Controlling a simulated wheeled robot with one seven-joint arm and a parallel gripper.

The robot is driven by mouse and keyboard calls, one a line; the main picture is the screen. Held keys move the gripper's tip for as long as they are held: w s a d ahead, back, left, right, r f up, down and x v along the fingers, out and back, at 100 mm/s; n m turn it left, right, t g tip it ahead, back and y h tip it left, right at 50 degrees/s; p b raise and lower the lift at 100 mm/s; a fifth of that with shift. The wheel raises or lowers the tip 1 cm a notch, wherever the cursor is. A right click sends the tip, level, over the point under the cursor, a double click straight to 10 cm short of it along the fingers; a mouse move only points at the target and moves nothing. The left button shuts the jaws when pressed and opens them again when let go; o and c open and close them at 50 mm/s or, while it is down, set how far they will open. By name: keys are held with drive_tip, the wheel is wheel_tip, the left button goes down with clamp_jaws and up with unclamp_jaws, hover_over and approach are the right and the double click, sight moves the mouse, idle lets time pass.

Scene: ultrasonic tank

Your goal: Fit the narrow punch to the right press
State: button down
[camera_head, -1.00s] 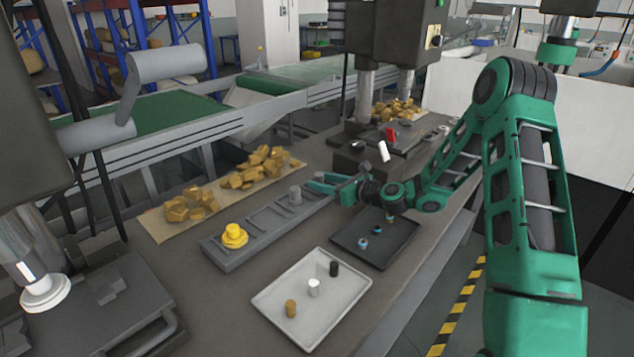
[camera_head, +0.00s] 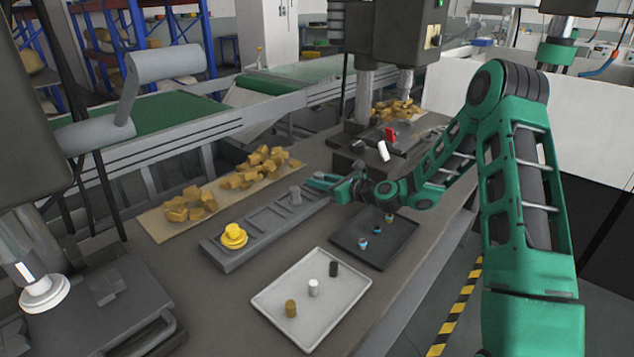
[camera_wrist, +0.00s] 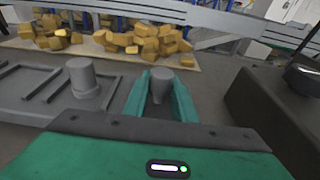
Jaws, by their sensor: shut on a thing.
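My gripper (camera_wrist: 160,95) is shut on a grey punch (camera_wrist: 160,83), taken as the narrow punch, which stands upright between the green fingers in the wrist view. In the head view my gripper (camera_head: 320,181) is at the far end of the grey rack (camera_head: 215,255), and the fingers hide the held punch. I cannot tell whether its base still touches the rack. A wider grey punch (camera_head: 295,195) stands in the rack beside my gripper; it also shows in the wrist view (camera_wrist: 82,76). A yellow punch (camera_head: 234,234) sits at the near end. The right press (camera_head: 390,35) stands beyond my gripper.
A light tray (camera_head: 268,300) and a dark tray (camera_head: 345,240) hold small parts. Brass-coloured blocks (camera_head: 262,160) lie on a mat left of the rack. The left press (camera_head: 110,295) stands at the near left. A red part (camera_head: 390,134) is on the right press.

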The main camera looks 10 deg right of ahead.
drive_tip(key=shift+r, duration=1.45)
drive_tip(key=v, duration=1.2)
drive_tip(key=shift+f, duration=0.25)
drive_tip(key=shift+s, duration=0.15)
